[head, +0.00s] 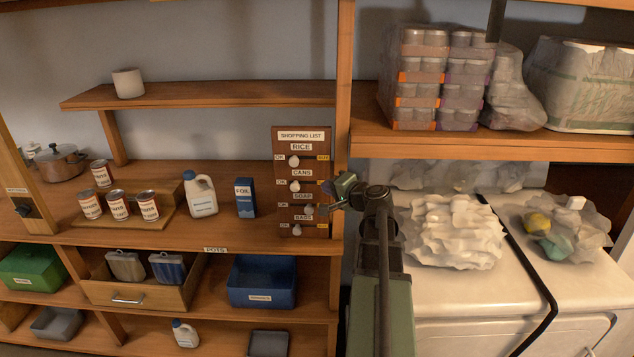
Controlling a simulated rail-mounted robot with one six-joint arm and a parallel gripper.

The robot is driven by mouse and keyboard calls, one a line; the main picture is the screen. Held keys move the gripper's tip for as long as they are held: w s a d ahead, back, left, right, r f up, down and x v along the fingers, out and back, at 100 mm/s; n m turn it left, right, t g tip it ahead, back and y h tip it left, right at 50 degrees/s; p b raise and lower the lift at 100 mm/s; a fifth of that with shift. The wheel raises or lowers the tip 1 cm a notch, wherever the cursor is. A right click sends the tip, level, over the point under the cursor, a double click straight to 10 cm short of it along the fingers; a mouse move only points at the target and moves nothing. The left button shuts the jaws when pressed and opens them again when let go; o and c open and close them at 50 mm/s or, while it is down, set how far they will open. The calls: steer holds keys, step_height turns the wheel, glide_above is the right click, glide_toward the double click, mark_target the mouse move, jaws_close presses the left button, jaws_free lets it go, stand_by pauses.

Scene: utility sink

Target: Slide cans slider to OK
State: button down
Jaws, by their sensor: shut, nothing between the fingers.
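The brown shopping list board (302,133) stands upright on the shelf against the right post, with rows labelled RICE, CANS, SOAP and BAGS. The white cans slider knob (295,186) sits under the CANS label (301,172), toward the left, OK side of its row. My gripper (315,206) is shut and empty at the right side of the board, around the soap row, below and right of the cans knob. It partly covers the right ends of the rows there. Whether it touches the board cannot be told.
The rice knob (293,161) and bags knob (296,231) also sit toward the left. A blue foil box (245,197) and white jug (201,196) stand left of the board. The wooden post (343,110) rises close to its right. Several cans (118,205) stand farther left.

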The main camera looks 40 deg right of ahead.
steer(key=p+v, duration=0.1)
steer(key=v, duration=0.5)
steer(key=shift+a, duration=0.1)
steer(key=shift+w, duration=0.1)
steer(key=s+a+f+n+g+y, duration=0.1)
steer(key=a+f+n+g+y, duration=0.1)
steer(key=a+f+n+g, duration=0.45)
steer(key=s+a+f+n+g+y, duration=0.15)
steer(key=a+f+g, duration=0.3)
steer(key=a, duration=0.55)
steer(key=a+f+n+g+h+b, duration=0.1)
steer(key=a+f+n+g+h, duration=0.1)
steer(key=a, duration=0.9)
steer(key=s+a+f+n+g+h+b, duration=0.1)
steer(key=a+n, duration=0.4)
steer(key=a, duration=0.7)
steer(key=shift+a+f+g+h, duration=0.25)
steer(key=shift+f+g+h, duration=0.1)
steer(key=shift+f+g, duration=0.35)
steer(key=shift+r, duration=0.1)
